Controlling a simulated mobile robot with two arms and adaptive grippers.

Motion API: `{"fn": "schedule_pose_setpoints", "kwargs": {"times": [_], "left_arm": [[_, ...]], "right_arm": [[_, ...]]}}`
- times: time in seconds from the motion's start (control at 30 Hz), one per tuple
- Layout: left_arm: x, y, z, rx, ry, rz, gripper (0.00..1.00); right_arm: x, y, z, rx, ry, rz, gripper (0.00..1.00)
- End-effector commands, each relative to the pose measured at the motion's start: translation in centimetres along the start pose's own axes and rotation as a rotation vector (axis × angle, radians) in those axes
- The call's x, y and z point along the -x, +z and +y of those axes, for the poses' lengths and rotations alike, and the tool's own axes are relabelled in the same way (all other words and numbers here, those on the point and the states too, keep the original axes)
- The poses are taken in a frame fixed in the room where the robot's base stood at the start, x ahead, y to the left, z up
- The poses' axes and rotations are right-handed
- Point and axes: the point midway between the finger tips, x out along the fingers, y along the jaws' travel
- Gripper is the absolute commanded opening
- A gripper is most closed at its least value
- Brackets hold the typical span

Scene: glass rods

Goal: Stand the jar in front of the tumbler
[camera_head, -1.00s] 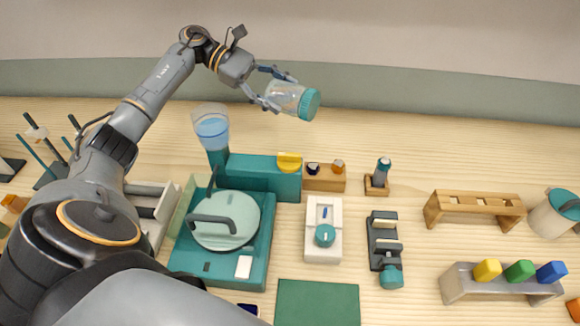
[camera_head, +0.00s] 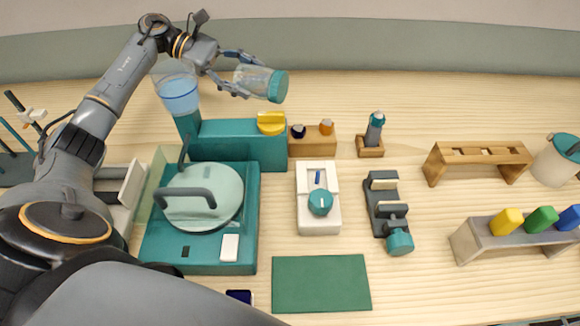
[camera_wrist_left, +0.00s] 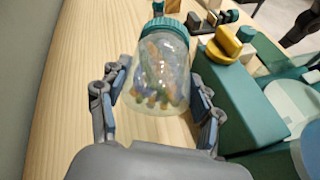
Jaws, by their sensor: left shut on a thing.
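The jar (camera_head: 258,81) is clear with a teal lid; the left wrist view shows it (camera_wrist_left: 161,68) with coloured pieces inside. My left gripper (camera_head: 249,78) is shut around its body. The jar is tilted on its side, lid toward the right in the head view, and appears above the back of the table. A cream vessel with a teal lid (camera_head: 553,163) stands at the far right, perhaps the tumbler. A clear vessel with blue liquid (camera_head: 178,92) sits at the teal machine's back left; I cannot tell for sure which is the tumbler. My right gripper is out of view.
The teal machine (camera_head: 245,145) with a round lid and yellow knob (camera_head: 271,122) stands below the jar. A wooden rack (camera_head: 477,152), a grey block holder (camera_head: 480,240), a white device (camera_head: 318,215) and a green mat (camera_head: 320,284) are around. The table's back right is clear.

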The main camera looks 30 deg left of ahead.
Motion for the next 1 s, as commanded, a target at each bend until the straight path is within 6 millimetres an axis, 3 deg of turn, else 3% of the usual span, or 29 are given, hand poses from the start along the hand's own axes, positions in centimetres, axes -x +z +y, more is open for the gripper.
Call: {"fn": "schedule_pose_setpoints", "kwargs": {"times": [0.07,0.23,0.4,0.8,1.0], "left_arm": [[-0.3,-0.8,-0.2,-0.002,0.002,-0.002,0.2],[-1.2,-2.8,-0.8,0.004,0.0,-0.002,0.2],[-2.3,-5.3,-1.6,0.002,0.0,-0.003,0.2],[-3.9,-9.1,-2.6,0.002,0.001,-0.002,0.2],[-4.1,-9.6,-2.8,-0.003,0.002,-0.001,0.2]], "right_arm": [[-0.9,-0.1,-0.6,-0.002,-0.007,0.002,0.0],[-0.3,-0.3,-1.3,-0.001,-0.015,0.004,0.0],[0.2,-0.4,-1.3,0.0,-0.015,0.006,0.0],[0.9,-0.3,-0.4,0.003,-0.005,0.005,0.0],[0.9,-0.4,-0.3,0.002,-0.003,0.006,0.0]]}}
